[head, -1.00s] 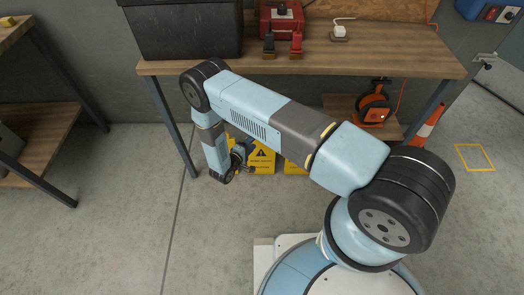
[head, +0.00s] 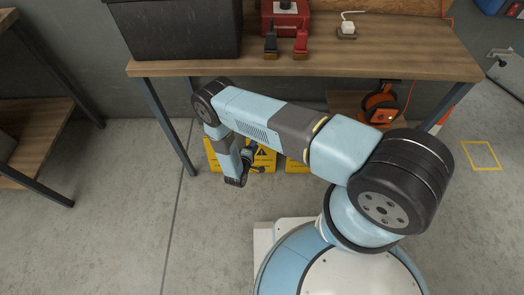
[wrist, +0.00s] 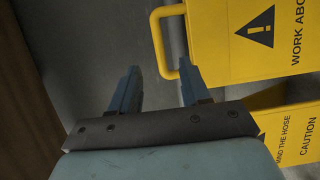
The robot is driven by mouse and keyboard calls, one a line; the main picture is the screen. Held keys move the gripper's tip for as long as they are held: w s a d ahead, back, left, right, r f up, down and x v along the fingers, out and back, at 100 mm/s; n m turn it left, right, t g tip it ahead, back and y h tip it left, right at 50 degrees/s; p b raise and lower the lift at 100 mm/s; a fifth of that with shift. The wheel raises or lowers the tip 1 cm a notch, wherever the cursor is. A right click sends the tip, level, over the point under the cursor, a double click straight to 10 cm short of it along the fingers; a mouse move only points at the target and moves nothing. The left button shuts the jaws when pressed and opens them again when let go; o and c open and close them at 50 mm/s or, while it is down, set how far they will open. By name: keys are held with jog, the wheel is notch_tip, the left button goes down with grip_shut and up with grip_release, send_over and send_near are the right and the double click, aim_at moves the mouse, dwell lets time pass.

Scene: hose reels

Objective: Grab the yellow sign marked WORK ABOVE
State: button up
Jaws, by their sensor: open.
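The yellow WORK ABOVE sign (wrist: 265,40) fills the upper right of the wrist view, with a black warning triangle and its text turned sideways. Its yellow loop handle (wrist: 157,45) sticks out to the left, close to my right finger's tip. My gripper (wrist: 158,80) is open, with nothing between its two blue fingers. I cannot tell whether the right finger touches the handle. In the head view, my gripper (head: 252,160) is low beside yellow signs under the bench, partly hidden by the arm. The lettering there is too small to read.
A second yellow sign, marked CAUTION and MIND THE HOSE (wrist: 295,135), is just below in the wrist view. The wooden bench (head: 300,62) overhangs the signs. An orange hose reel (head: 379,104) sits on the lower shelf. Floor left of the arm is clear.

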jog(key=x, duration=1)
jog(key=shift+d, duration=0.2)
grip_shut()
jog(key=shift+f, duration=0.1)
dwell(1.1)
